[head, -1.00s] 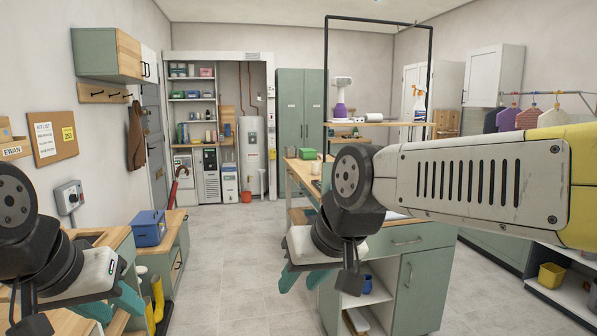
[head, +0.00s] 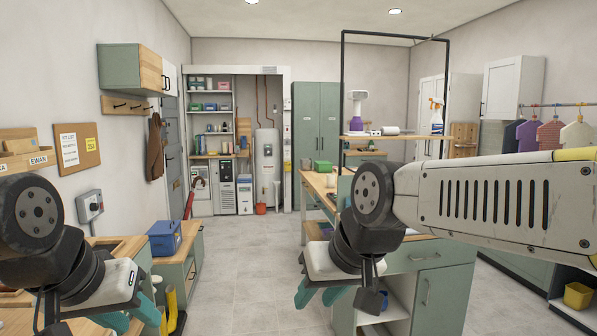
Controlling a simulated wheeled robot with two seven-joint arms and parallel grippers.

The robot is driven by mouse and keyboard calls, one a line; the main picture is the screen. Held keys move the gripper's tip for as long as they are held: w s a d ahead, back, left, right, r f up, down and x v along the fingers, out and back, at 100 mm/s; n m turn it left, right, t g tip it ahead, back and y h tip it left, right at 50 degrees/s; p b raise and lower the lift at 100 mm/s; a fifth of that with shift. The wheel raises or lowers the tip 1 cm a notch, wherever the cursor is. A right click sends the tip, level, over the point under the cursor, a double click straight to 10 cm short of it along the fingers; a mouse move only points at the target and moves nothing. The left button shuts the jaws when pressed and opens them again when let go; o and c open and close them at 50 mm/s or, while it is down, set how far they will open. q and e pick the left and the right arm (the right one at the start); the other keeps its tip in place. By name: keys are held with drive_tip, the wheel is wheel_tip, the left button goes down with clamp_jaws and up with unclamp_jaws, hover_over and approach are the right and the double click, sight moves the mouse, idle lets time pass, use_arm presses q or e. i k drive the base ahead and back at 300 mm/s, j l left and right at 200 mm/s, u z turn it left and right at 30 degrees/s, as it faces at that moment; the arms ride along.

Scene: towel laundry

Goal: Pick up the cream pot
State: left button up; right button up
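I cannot make out a cream pot in this view; small pale items on the far shelves are too small to tell. My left gripper (head: 131,318) is at the lower left, over the wooden worktop. Its teal fingers are apart, with nothing seen between them. My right gripper (head: 320,292) hangs in front of the green workbench at the centre right. Its teal fingers are also apart and empty.
A green workbench (head: 440,257) stands at centre right under a black frame with a shelf. A blue box (head: 164,240) sits on low cabinets at left. Grey floor (head: 240,270) between them is clear up to the back shelving (head: 212,118).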

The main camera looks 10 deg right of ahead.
sight(330, 177)
drive_tip(key=i+l+z, duration=0.1)
drive_tip(key=i, duration=1.25)
drive_tip(key=i+z, duration=0.15)
drive_tip(key=i, duration=1.2)
drive_tip(key=i+j+z, duration=0.1)
drive_tip(key=i, duration=1.2)
drive_tip(key=i+j+z, duration=0.15)
drive_tip(key=i+z, duration=0.2)
drive_tip(key=i, duration=0.15)
drive_tip(key=i+j+z, duration=0.35)
drive_tip(key=i, duration=0.15)
drive_tip(key=i+j+z, duration=0.35)
drive_tip(key=i+l, duration=0.05)
drive_tip(key=i, duration=0.05)
